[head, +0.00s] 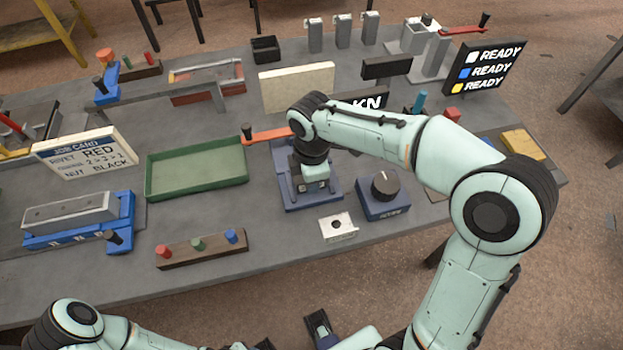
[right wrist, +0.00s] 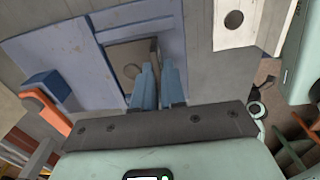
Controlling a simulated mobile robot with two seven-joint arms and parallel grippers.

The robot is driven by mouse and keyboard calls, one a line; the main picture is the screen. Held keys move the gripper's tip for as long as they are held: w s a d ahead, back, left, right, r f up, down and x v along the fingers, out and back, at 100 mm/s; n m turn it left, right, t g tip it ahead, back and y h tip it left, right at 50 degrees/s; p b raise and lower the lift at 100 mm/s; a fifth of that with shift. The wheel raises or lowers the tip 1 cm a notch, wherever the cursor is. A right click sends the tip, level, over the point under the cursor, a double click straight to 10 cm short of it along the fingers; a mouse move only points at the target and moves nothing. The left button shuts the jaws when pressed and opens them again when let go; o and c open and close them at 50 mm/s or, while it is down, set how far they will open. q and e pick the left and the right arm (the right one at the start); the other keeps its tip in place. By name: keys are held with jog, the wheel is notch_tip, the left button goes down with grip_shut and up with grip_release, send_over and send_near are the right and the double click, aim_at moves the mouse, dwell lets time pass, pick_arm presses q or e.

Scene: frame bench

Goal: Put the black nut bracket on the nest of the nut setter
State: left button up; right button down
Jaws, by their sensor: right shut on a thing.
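My right gripper (head: 311,186) is over the blue-based nut setter (head: 290,203), reaching down from above. In the right wrist view its fingers (right wrist: 157,90) are shut on the upright flange of the black nut bracket (right wrist: 128,72), a dark grey-brown plate with a round hole. The plate lies over the middle of the blue base (right wrist: 60,50), where the nest is. I cannot tell whether it touches the nest, which it and the gripper mostly hide. The nut setter's orange lever (head: 270,135) sticks out to the left.
A white bracket (head: 337,226) lies just in front of the nut setter. A blue box with a black dial (head: 383,190) stands to its right. A green tray (head: 197,183) is at left, near a peg strip (head: 203,250). A status board (head: 486,67) stands back right.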

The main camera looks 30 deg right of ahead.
jog(key=c, duration=1.2)
grip_release()
jog(key=shift+f, duration=0.1)
notch_tip(320, 180, up, 12)
jog(key=p, duration=0.2)
jog(key=shift+r, duration=0.2)
jog(key=shift+s+f, duration=0.1)
